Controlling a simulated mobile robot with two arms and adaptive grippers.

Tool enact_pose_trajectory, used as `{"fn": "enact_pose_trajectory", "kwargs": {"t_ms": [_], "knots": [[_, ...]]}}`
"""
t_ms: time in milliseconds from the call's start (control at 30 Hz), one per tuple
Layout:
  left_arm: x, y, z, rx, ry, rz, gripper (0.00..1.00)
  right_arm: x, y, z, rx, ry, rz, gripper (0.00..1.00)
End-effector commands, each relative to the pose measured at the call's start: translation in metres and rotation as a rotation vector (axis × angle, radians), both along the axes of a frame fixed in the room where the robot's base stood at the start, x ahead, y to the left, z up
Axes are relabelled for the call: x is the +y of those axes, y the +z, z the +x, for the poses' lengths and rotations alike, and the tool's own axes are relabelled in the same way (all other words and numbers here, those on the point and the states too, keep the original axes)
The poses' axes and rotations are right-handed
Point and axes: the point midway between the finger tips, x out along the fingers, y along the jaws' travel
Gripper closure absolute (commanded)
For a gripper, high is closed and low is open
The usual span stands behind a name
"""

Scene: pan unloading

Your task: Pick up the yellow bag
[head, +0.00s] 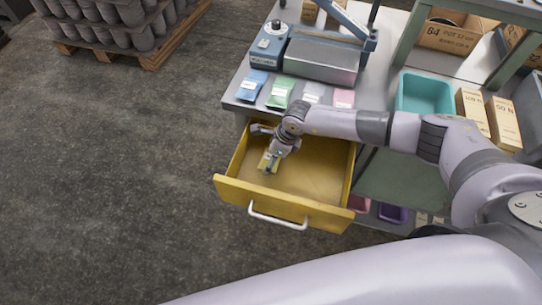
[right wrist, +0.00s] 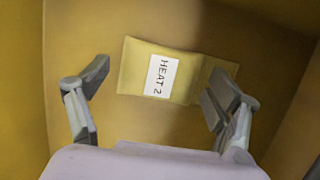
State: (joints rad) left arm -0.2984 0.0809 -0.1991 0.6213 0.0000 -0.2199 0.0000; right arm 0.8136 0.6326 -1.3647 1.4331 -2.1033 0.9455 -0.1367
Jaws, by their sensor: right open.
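The yellow bag (right wrist: 135,68) lies flat on the floor of an open yellow drawer. It has a white label reading "HEAT 2" and sits between and just beyond my open fingers in the right wrist view. In the head view the bag (head: 265,164) is partly hidden by my right gripper (head: 268,150). The right gripper (right wrist: 158,108) reaches down into the drawer, open and empty, with its fingers apart on either side of the bag. The yellow drawer (head: 262,193) is pulled out under the bench. My left gripper is not in view.
The drawer walls stand close around my right gripper. On the bench above lie a blue packet (head: 252,84), a green packet (head: 280,93) and others, near a sealing machine (head: 322,62). A teal bin (head: 425,92) stands further right.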

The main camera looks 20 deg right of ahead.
Motion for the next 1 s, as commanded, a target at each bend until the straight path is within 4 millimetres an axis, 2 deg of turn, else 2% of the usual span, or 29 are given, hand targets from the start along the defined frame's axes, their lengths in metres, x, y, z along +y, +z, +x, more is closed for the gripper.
{"fn": "enact_pose_trajectory", "kwargs": {"t_ms": [233,1000], "knots": [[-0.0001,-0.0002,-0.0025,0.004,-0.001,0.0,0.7,0.0001,-0.0019,-0.0001,0.0,0.0,0.0,0.16],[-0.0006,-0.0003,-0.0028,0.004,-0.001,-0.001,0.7,0.0,-0.0015,0.0001,0.0,-0.001,0.0,0.67]]}}
